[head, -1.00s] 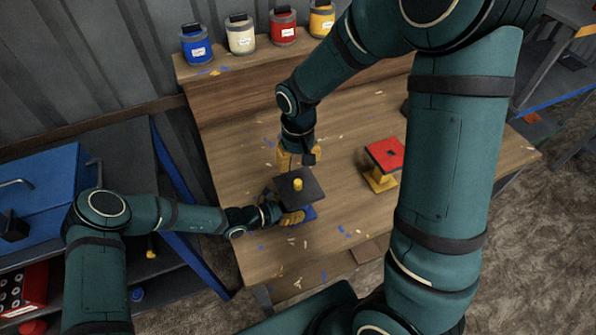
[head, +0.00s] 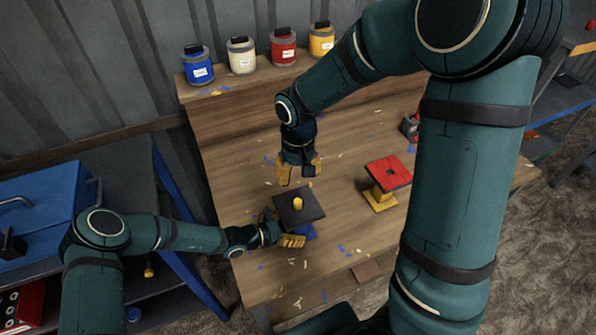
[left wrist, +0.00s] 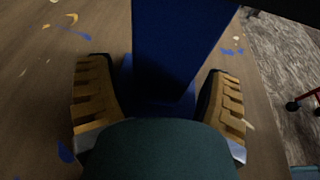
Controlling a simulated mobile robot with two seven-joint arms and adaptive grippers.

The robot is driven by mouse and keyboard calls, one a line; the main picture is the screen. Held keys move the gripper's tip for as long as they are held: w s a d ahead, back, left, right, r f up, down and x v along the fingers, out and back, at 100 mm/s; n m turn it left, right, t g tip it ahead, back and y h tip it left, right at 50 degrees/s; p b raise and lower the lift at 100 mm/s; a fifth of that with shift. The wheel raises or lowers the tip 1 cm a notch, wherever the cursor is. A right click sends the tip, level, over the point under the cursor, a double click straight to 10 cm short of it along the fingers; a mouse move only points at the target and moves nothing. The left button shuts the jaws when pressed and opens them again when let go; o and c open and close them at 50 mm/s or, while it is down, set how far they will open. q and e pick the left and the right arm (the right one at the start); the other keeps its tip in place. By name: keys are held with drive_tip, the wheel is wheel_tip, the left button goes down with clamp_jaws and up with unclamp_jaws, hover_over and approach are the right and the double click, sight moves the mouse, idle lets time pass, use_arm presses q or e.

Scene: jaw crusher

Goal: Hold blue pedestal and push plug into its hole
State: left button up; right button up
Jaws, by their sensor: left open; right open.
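The blue pedestal (left wrist: 180,45) stands between the open yellow fingers of my left gripper (left wrist: 160,105) in the left wrist view; gaps show on both sides of it. In the head view its dark square top (head: 285,209) faces up, and its blue base (head: 308,232) shows beside my left gripper (head: 281,236). A yellow plug (head: 297,203) stands upright at the middle of the dark top; how deep it sits in the hole cannot be told. My right gripper (head: 300,172) is open and empty, pointing down behind the pedestal and apart from the plug.
A second pedestal with a red top (head: 400,176) and yellow base (head: 380,200) stands to the right. Blue, white, red and yellow paint cans (head: 283,48) line the back shelf. Small chips litter the wooden table (head: 240,160). A blue toolbox (head: 45,205) is at left.

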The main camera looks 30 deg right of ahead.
use_arm(q)
drive_tip(key=v, duration=1)
drive_tip(key=shift+a+r, duration=0.15)
drive_tip(key=shift+a, duration=0.2)
drive_tip(key=shift+a+r, duration=0.2)
drive_tip(key=shift+a, duration=0.4)
